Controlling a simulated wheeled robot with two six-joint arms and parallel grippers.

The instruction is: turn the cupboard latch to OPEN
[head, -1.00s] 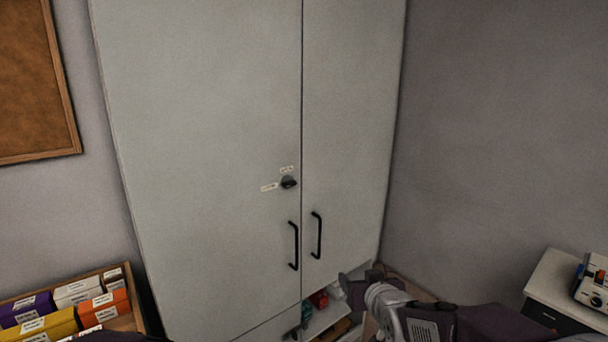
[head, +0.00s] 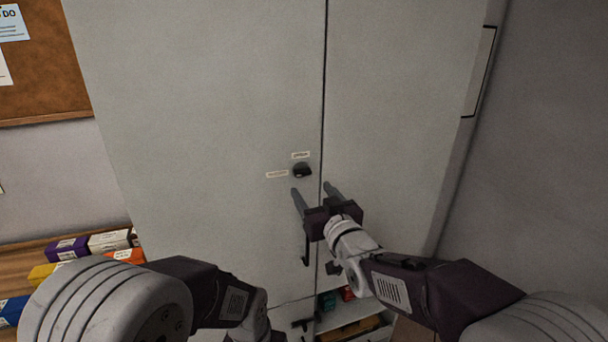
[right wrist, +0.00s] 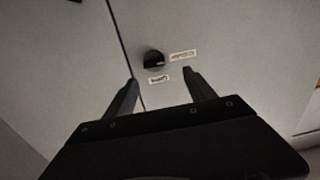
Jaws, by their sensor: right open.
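The cupboard latch is a small black knob (head: 303,170) on the left door (head: 200,130), near the seam between the doors. One pale label (head: 301,155) sits above it and another (head: 277,174) to its left; the print is too small to read. My right gripper (head: 311,187) is open and empty, fingers pointing up at the door just below the knob. In the right wrist view the knob (right wrist: 153,59) is beyond the fingertips (right wrist: 160,76), not between them.
A black door handle (head: 306,248) hangs below the knob, partly behind my right gripper. An open lower shelf (head: 350,332) holds small items. Boxes (head: 68,248) stand on a wooden surface at left.

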